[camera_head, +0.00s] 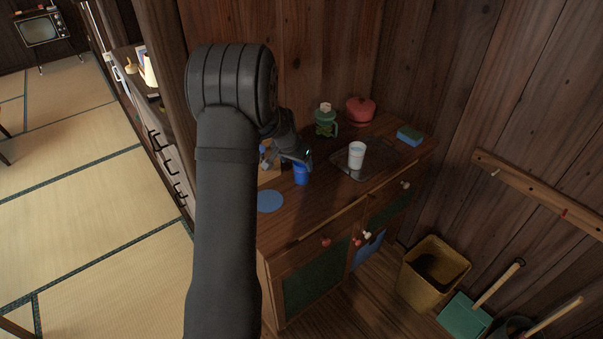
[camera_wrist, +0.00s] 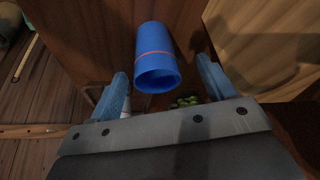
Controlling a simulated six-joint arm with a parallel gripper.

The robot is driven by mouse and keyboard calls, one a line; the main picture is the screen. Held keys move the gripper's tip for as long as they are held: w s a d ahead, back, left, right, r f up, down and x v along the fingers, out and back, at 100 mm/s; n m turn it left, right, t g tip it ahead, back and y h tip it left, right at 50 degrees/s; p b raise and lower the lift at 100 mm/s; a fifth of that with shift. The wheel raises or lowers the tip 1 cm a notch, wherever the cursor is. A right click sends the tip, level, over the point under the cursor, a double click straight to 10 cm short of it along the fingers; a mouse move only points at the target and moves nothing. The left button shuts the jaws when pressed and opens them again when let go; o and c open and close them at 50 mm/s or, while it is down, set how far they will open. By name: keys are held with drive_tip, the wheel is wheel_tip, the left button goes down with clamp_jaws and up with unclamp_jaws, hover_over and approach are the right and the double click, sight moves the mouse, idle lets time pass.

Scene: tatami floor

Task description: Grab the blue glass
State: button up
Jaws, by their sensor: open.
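The blue glass (camera_head: 301,174) stands upright near the front edge of the wooden cabinet top, just below my gripper (camera_head: 298,157) in the head view. In the wrist view the glass (camera_wrist: 155,45) has a thin red band, and its open rim faces my gripper (camera_wrist: 162,70). The two blue fingers are apart, one on each side of the glass, with visible gaps between them and it. The glass looks empty of any grip. In the head view my arm hides part of the cabinet top, and the fingertips are small and dark.
A white cup (camera_head: 356,158) stands on a dark tray (camera_head: 345,172) to the right. Behind are a green jar (camera_head: 325,124) and a red pot (camera_head: 361,111); a blue sponge (camera_head: 409,135) lies farther right. A blue round mat (camera_head: 270,201) lies left of the glass.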

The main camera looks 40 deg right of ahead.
drive_tip(key=shift+s+d+x, duration=0.15)
drive_tip(key=shift+x, duration=1.25)
drive_tip(key=shift+s+d+x, duration=0.15)
drive_tip(key=shift+d+x, duration=0.05)
drive_tip(key=shift+x, duration=1.25)
drive_tip(key=shift+r, duration=0.1)
drive_tip(key=c, duration=1.1)
